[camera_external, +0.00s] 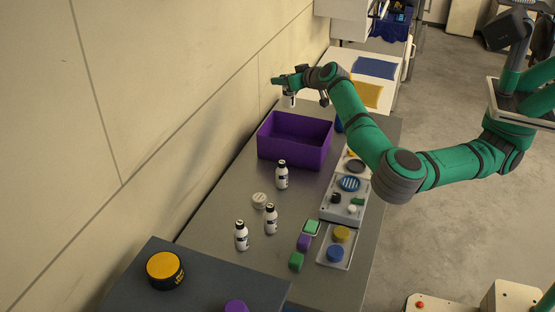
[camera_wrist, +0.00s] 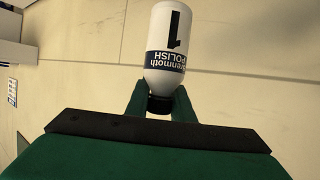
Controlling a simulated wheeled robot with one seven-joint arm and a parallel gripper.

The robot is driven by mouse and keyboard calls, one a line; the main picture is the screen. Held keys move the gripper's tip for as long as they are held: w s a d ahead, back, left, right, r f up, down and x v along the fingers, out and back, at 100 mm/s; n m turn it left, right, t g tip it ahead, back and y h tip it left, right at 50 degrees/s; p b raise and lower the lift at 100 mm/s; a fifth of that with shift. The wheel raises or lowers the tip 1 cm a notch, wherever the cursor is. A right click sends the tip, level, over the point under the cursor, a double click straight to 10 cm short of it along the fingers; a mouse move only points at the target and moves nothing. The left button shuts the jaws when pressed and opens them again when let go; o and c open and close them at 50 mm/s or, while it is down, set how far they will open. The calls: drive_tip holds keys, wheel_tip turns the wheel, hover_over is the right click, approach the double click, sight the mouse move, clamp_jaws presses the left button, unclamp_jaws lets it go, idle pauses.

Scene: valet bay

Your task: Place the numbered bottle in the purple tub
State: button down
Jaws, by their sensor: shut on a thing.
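My gripper (camera_external: 289,88) is shut on the dark cap of a white bottle (camera_external: 290,102). The wrist view shows this bottle (camera_wrist: 168,40) between my fingers (camera_wrist: 160,98), with a black number 1 and a blue band reading "POLISH". In the external view it hangs just beyond the far rim of the purple tub (camera_external: 292,155), apart from it and seemingly higher. The tub stands open on the grey counter by the wall. Its visible inside looks empty; part of its floor is hidden by the near wall.
Similar white bottles with dark caps stand on the counter (camera_external: 208,222): one near the tub (camera_external: 282,175), others nearer (camera_external: 270,218) (camera_external: 241,235). Grey trays (camera_external: 329,212) with small coloured items lie right of the tub. A yellow-topped tin (camera_external: 164,270) sits on the dark near surface.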

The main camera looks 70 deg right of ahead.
drive_tip(key=s+d+f+m+h, duration=0.1)
drive_tip(key=s+d+f, duration=0.2)
drive_tip(key=d+f, duration=0.6)
hover_over(273, 121)
drive_tip(key=s+a, duration=0.4)
drive_tip(key=s, duration=0.1)
drive_tip(key=shift+g, duration=0.4)
drive_tip(key=f, duration=1.7)
drive_tip(key=shift+d, duration=0.2)
drive_tip(key=shift+w+d+f, duration=0.1)
drive_tip(key=shift+w+f, duration=0.1)
drive_tip(key=shift+f, duration=0.8)
drive_tip(key=shift+w+d+f, duration=0.1)
drive_tip(key=shift+w+f, duration=0.1)
drive_tip(key=shift+f, duration=0.8)
drive_tip(key=shift+f, duration=0.15)
drive_tip(key=c, duration=1.8)
unclamp_jaws()
